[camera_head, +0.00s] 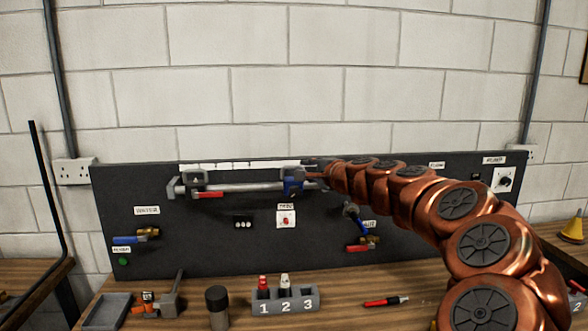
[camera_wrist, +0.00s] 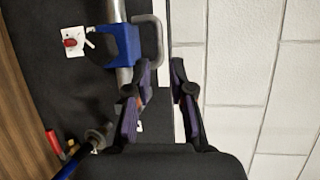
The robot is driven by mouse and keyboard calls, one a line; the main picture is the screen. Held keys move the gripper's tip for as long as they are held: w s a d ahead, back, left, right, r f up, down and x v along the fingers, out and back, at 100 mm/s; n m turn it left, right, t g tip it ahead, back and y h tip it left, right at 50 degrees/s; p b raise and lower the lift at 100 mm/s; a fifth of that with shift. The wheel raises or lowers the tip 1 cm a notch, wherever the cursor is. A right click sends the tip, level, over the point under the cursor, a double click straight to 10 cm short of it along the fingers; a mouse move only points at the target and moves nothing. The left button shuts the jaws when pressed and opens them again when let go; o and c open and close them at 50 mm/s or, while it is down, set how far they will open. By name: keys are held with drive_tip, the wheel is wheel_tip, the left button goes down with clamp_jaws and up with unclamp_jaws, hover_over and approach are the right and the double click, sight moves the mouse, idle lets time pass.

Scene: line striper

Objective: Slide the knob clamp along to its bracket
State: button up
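A blue clamp (camera_head: 293,186) sits on a silver rail (camera_head: 245,187) fixed across the dark panel, near the rail's right part. In the wrist view the blue clamp (camera_wrist: 124,44) is around the rail, with a black knob or lever (camera_wrist: 99,46) on its side. A grey bracket loop (camera_wrist: 153,38) stands beside it; another grey bracket (camera_head: 174,188) is at the rail's left end. My gripper (camera_wrist: 157,92) is open, fingers apart, below the clamp in the wrist view and apart from it. One finger overlaps the rail in view. In the head view the gripper is small and partly hidden.
A dark block with a red handle (camera_head: 208,194) is at the rail's left. A red switch on a white plate (camera_head: 286,219) and valves (camera_head: 147,233) are on the panel below. The bench holds a numbered block (camera_head: 284,306), a grey tray (camera_head: 108,311) and a red pen (camera_head: 385,301).

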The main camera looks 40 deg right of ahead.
sight(295, 168)
drive_tip(key=shift+p+x, duration=1.1)
drive_tip(key=shift+x, duration=2.6)
drive_tip(key=shift+a+f, duration=0.1)
clamp_jaws()
